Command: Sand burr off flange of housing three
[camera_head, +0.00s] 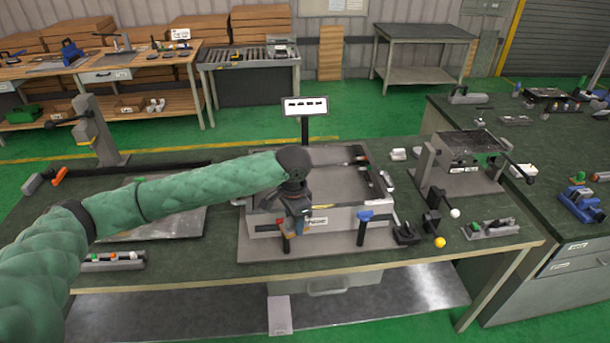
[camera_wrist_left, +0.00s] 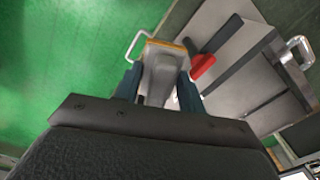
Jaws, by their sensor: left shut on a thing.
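My left gripper (camera_head: 291,226) is over the front wall of the grey metal box (camera_head: 262,231) on the bench. In the left wrist view the gripper (camera_wrist_left: 159,84) is shut on a grey piece (camera_wrist_left: 160,72) with an orange edge, between its two dark blue fingers. Its full shape is hidden, and I cannot tell whether it is a sanding tool. A red part (camera_wrist_left: 203,66) lies close beside it, near the box wall. The burr, the flange and housing three cannot be made out. My right gripper is not in view.
A blue-topped clamp (camera_head: 365,216) stands at the box's front right. A black stand (camera_head: 432,222), a yellow ball (camera_head: 440,242) and a small parts tray (camera_head: 490,229) are to the right. A sign on a post (camera_head: 305,106) rises behind the box. A metal fixture (camera_head: 472,150) stands further right.

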